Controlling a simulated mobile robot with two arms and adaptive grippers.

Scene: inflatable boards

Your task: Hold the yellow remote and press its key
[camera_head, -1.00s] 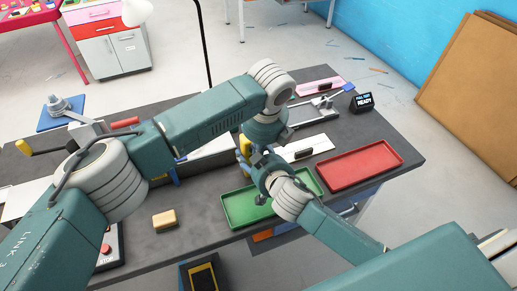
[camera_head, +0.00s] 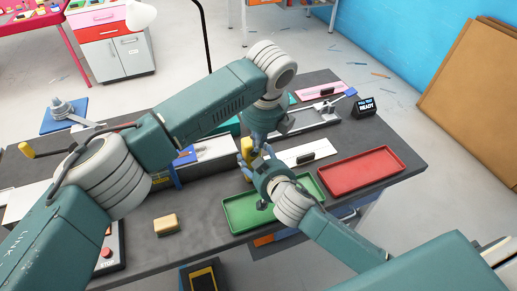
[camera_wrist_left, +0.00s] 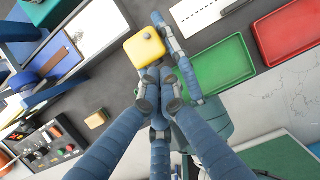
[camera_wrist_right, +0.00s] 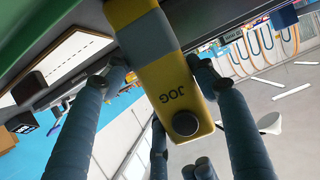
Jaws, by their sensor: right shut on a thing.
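The yellow remote (camera_head: 246,148) is held above the table by my right gripper (camera_head: 262,172). In the right wrist view the remote (camera_wrist_right: 155,65) lies between the fingers, with a grey band, the letters JOG and a dark round key (camera_wrist_right: 186,124) near its lower end. In the left wrist view the remote (camera_wrist_left: 144,47) shows as a yellow block just beyond the fingertips of my left gripper (camera_wrist_left: 159,78). Those fingertips are close together with nothing seen between them. Whether they touch the remote cannot be told. In the head view my left wrist hides part of this meeting.
A green tray (camera_head: 235,222) lies below the grippers, with a red tray (camera_head: 398,177) to its right. A yellow block (camera_head: 166,224) and a stop-button box (camera_head: 107,258) are at the front left. A black READY display (camera_head: 365,107) stands at the back right.

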